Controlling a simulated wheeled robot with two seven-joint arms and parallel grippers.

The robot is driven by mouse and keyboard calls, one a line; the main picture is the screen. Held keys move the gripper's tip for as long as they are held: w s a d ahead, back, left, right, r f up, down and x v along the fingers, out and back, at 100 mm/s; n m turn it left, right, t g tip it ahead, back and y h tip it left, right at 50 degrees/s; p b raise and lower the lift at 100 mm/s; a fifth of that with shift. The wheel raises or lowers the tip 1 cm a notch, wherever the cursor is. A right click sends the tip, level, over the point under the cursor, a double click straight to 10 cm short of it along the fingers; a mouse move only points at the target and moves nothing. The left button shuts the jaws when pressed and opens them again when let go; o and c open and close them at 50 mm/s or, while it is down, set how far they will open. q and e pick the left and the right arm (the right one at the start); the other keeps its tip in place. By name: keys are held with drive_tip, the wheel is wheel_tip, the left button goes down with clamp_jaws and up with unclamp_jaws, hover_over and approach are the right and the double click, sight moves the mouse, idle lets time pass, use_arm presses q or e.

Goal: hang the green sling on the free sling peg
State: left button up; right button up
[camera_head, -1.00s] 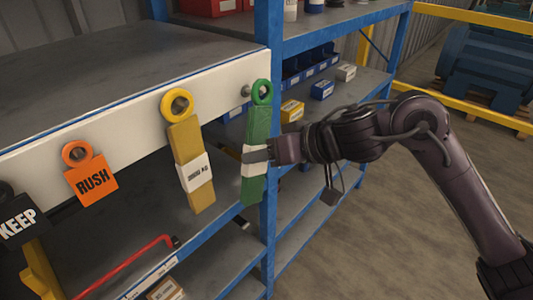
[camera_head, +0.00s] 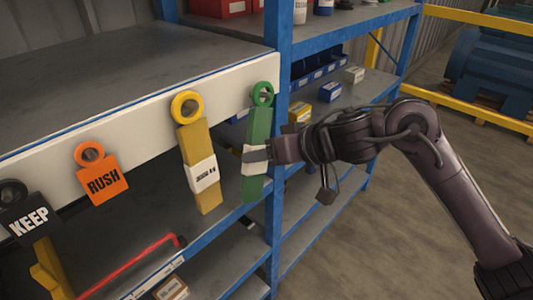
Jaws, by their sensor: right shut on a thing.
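The green sling (camera_head: 258,127) hangs upright, with its green ring at the top and a white label band in its middle. My right gripper (camera_head: 257,154) is shut on it at the label band, coming in from the right. The green ring is in front of the right end of the white rail (camera_head: 140,121). The free peg is hidden behind or inside the ring; I cannot tell whether the ring is around it or only in front of it. My left gripper is not in view.
A yellow sling (camera_head: 195,145) hangs just left of the green one. An orange RUSH tag (camera_head: 102,180) and a black KEEP tag (camera_head: 25,222) hang further left. A blue shelf post (camera_head: 277,100) stands close behind the green sling.

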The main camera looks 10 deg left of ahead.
drive_tip(key=shift+f, duration=0.35)
idle(0.4)
drive_tip(key=o, duration=1.2)
drive_tip(key=p+v, duration=0.6)
drive_tip(key=v, duration=0.3)
drive_tip(key=shift+p, duration=0.4)
idle(0.5)
